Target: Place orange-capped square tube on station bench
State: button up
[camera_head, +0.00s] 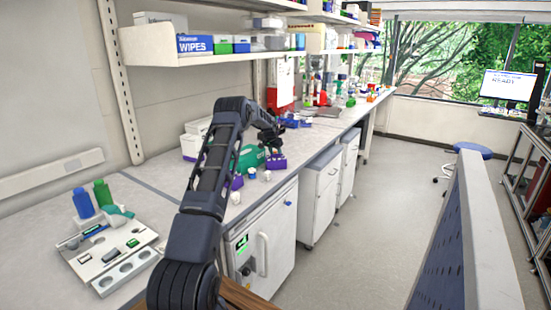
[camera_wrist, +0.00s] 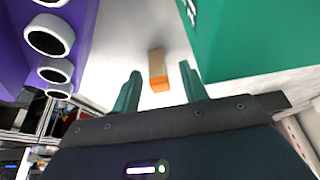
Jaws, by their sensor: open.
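The orange-capped square tube (camera_wrist: 157,70) shows in the wrist view as a small tan block with an orange end. It is on the pale bench top (camera_wrist: 115,60), between a purple rack and a green box. My gripper (camera_wrist: 160,83) is open, with its two teal fingers apart. The tube lies ahead between the fingertips, and nothing is held. In the head view my gripper (camera_head: 272,145) is over the bench beside a purple rack, and I cannot make out the tube there.
The purple rack (camera_wrist: 88,15) with white-rimmed holes stands close on the left in the wrist view. The green box (camera_wrist: 240,40) stands close on the right. In the head view, small white-capped containers (camera_head: 235,197) stand near the bench's front edge. A grey tray (camera_head: 105,255) lies at front left.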

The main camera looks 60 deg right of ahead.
grip_shut()
notch_tip(320, 180, up, 20)
dwell(0.6)
jog(key=shift+w, duration=0.1)
